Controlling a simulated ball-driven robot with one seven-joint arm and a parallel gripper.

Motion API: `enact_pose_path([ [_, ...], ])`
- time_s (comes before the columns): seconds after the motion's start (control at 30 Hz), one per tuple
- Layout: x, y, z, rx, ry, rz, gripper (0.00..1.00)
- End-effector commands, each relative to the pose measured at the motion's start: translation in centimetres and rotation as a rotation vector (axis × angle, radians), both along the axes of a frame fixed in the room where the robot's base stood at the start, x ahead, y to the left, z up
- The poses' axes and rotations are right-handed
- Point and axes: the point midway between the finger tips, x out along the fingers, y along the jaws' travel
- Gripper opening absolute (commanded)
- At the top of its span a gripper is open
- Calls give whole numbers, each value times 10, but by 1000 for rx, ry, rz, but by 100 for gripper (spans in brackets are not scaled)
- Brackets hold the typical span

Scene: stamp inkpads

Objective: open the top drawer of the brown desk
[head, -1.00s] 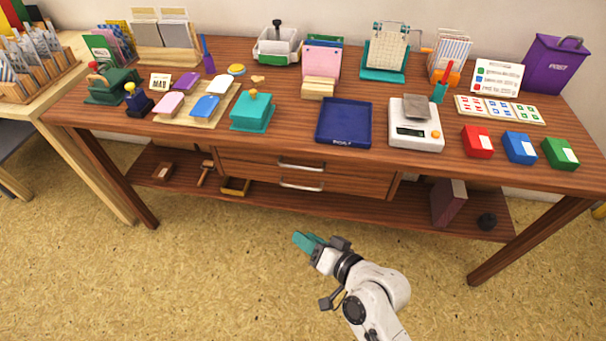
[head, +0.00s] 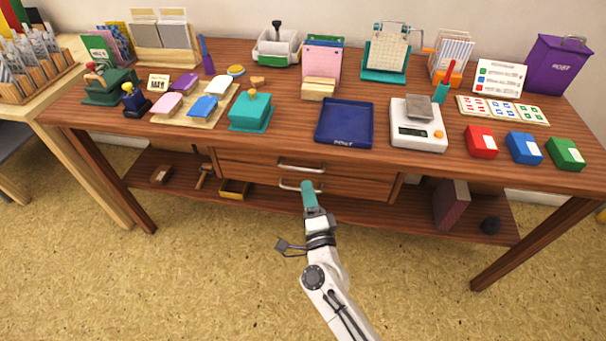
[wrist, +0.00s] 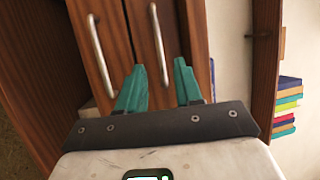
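The brown desk (head: 110,113) has two stacked drawers under its top, both looking shut. The top drawer (head: 250,162) has a silver bar handle (head: 301,167); the lower drawer has a like handle (head: 289,186). My gripper (head: 308,184) is in front of the drawers, its teal fingers covering part of the lower handle in the head view. In the wrist view, which is turned sideways, my gripper (wrist: 158,88) is open and empty. The top handle (wrist: 158,45) lies ahead, lined up with the gap between the fingers. The lower handle (wrist: 100,52) is left of them.
The desktop holds a blue tray (head: 344,122), a scale (head: 418,124), a teal box (head: 251,111) and several other items. A lower shelf (head: 385,208) runs beneath the drawers. The floor in front of the desk is clear.

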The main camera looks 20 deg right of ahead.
Motion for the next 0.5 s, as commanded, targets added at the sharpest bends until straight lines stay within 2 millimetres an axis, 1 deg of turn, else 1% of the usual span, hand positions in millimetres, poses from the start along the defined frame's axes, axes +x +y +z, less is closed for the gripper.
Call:
enact_pose_path([
  [0.03, 11, -2, 1, 1, -2, -2, 35],
  [0.1, 23, -4, 3, 1, -2, -3, 35],
  [0.23, 42, -6, 6, 1, -1, -1, 35],
  [0.4, 58, -8, 9, 0, 0, 0, 35],
  [0.5, 62, -8, 10, 0, 0, 0, 35],
])
